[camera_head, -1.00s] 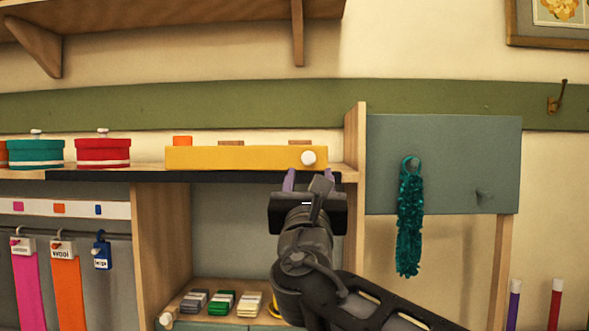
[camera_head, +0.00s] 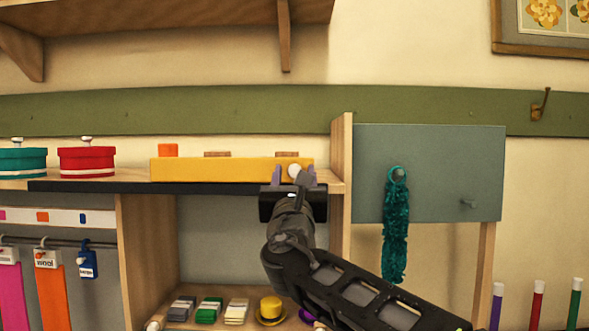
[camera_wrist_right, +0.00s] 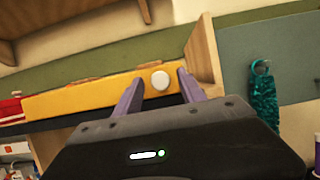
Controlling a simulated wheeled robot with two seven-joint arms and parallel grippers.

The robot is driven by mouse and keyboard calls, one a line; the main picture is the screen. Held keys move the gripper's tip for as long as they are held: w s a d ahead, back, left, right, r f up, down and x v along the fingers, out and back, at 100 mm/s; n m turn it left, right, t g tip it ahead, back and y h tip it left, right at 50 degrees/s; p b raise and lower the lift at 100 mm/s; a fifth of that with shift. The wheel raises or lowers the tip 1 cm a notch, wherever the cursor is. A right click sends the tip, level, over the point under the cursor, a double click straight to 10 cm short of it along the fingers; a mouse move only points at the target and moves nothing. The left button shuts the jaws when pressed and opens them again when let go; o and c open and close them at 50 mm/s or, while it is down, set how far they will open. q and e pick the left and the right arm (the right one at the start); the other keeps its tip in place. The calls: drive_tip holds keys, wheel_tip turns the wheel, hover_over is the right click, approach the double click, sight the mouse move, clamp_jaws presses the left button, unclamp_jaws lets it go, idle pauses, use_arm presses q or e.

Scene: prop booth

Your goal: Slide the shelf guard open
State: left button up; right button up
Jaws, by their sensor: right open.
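The yellow shelf guard (camera_head: 215,169) is a long bar along the front of the upper shelf, with a round white knob (camera_head: 295,171) near its right end. The guard (camera_wrist_right: 95,92) and knob (camera_wrist_right: 160,80) also show in the right wrist view. My right gripper (camera_head: 295,177) is open, its purple fingers pointing at the guard on either side of the knob in the picture. In the right wrist view the knob appears between the two fingertips (camera_wrist_right: 160,88); I cannot tell whether they reach around it. My left gripper is not in view.
An upright wooden panel (camera_head: 341,170) stands just right of the guard. A red round box (camera_head: 87,162) and a teal one (camera_head: 22,162) sit left on the shelf. A teal garland (camera_head: 396,230) hangs from a grey-green board (camera_head: 440,150). A yellow hat (camera_head: 271,310) lies below.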

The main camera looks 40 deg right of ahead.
clamp_jaws()
idle(0.6)
idle(0.9)
